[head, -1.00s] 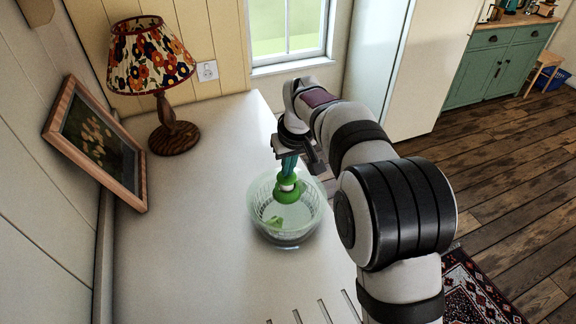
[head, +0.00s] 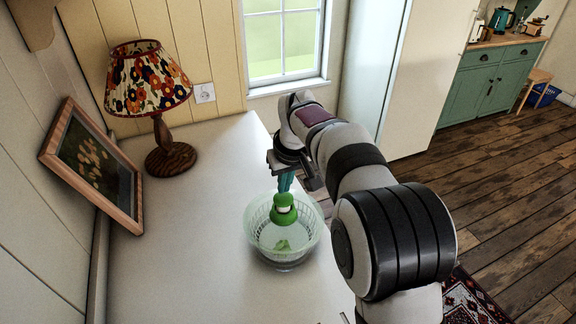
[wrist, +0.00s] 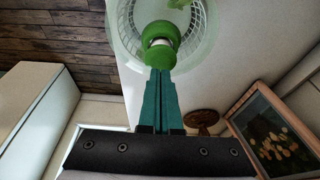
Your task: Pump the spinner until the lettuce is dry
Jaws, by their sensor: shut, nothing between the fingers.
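The salad spinner (head: 262,246) is a clear bowl with a white basket, standing upright on the white counter. Its green pump knob (head: 284,209) rises at the middle, with a white band near its top. Bits of green lettuce (head: 282,245) show inside through the clear part. My gripper (head: 286,186) has teal fingers, shut and empty, pointing down at the top of the knob. In the wrist view the shut fingertips (wrist: 160,72) reach the knob (wrist: 160,40); whether they touch or stop just above it, I cannot tell. Lettuce (wrist: 178,4) also shows at the top edge there.
A lamp with a floral shade (head: 148,80) stands at the back left of the counter (head: 200,260). A framed picture (head: 95,170) leans on the left wall. The counter left of the spinner is clear; its right edge is close to the spinner.

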